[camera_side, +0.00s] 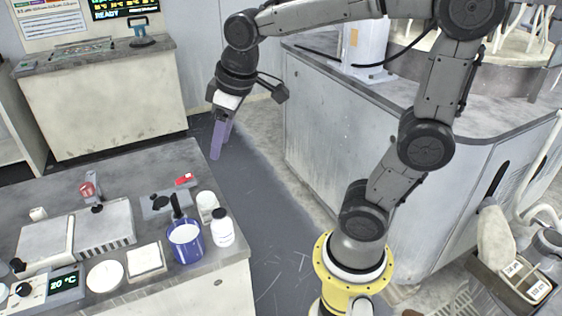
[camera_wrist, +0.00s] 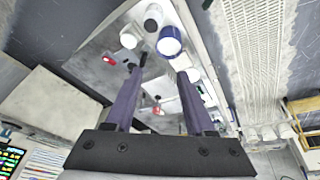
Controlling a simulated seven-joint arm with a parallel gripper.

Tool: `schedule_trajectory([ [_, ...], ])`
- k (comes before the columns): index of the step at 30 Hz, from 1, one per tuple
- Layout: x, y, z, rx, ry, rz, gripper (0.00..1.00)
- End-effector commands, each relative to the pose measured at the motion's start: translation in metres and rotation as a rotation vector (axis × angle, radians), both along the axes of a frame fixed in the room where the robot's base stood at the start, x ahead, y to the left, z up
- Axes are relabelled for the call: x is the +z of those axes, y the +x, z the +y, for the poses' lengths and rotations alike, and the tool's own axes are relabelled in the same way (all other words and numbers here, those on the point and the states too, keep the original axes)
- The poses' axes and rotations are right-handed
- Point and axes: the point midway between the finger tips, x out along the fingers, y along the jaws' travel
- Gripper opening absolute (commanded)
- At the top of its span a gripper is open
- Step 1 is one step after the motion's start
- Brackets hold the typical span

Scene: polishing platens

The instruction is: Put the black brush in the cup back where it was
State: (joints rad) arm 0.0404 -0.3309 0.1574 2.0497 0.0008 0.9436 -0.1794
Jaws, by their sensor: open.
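The blue cup (camera_side: 186,250) stands upright near the bench's front edge, with a pale top. The cup also shows in the wrist view (camera_wrist: 169,46), beyond my fingers. My gripper (camera_side: 217,152) is open and empty, its purple fingers pointing down over the floor gap, above and behind the bench. In the wrist view my gripper (camera_wrist: 160,76) has its fingers spread. A flat grey plate (camera_side: 153,210) with a dark piece on it lies behind the cup.
A white bottle (camera_side: 222,230) and a white jar (camera_side: 207,203) stand close to the cup's right. A red item (camera_side: 186,180) lies behind them. A white square dish (camera_side: 146,259) and a round white disc (camera_side: 105,275) lie to its left, near a grey machine (camera_side: 105,228).

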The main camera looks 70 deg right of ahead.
Motion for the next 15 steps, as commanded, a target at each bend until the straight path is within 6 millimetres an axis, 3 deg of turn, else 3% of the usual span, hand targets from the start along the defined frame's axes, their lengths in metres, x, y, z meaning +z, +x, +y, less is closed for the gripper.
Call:
schedule_trajectory([
  [1, 0.004, -0.025, 0.003, -0.018, 0.008, -0.036, 0.55],
  [6, -0.004, -0.089, 0.009, -0.080, 0.040, -0.118, 0.55],
  [10, -0.014, -0.116, 0.011, -0.111, 0.058, -0.156, 0.55],
  [15, -0.021, -0.128, 0.012, -0.125, 0.067, -0.172, 0.55],
])
